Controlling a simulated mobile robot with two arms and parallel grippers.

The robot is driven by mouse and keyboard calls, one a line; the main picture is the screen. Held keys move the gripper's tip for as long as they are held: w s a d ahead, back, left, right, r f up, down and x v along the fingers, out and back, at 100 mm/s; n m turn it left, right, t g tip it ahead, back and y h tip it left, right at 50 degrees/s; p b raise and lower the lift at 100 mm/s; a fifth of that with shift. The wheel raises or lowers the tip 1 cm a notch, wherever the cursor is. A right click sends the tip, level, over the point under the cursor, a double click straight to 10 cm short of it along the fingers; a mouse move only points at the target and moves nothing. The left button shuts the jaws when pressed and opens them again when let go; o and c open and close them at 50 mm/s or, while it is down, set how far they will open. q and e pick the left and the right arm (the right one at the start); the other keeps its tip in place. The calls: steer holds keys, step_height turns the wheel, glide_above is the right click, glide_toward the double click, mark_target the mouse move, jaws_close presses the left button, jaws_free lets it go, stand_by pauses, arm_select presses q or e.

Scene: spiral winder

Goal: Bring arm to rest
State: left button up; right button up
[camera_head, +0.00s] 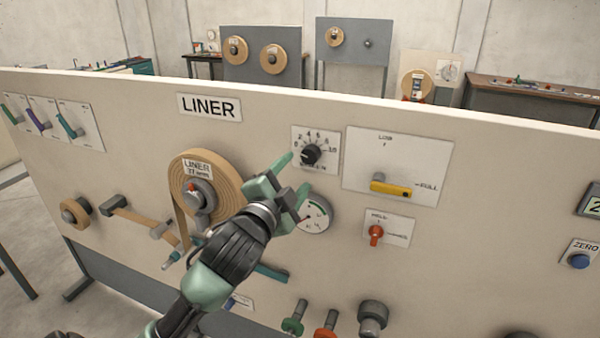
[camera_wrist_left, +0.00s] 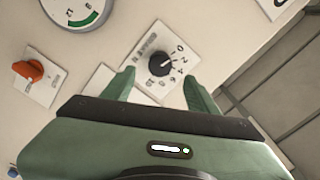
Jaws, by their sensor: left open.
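My left gripper (camera_head: 293,180) is in front of the panel, its two green fingers spread apart with nothing between them. Its fingertips point toward the black numbered knob (camera_head: 311,154), just below and left of it in the head view. In the left wrist view the left gripper (camera_wrist_left: 157,88) shows open fingers, with the black knob (camera_wrist_left: 160,64) seen beyond and between the tips. Whether a fingertip touches the panel is hard to tell. My left arm comes up from the bottom of the head view. My right gripper is not in view.
The upright panel (camera_head: 480,160) carries a LINER tape roll (camera_head: 207,180), a round gauge (camera_head: 316,215) partly behind the gripper, a yellow handle (camera_head: 391,187) and a red knob (camera_head: 376,233). Several coloured knobs stick out along the bottom. Other winder stations stand behind.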

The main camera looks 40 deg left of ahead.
arm_select(q)
steer(key=shift+s+d, duration=0.1)
steer(key=shift+s, duration=0.1)
stand_by(0.4)
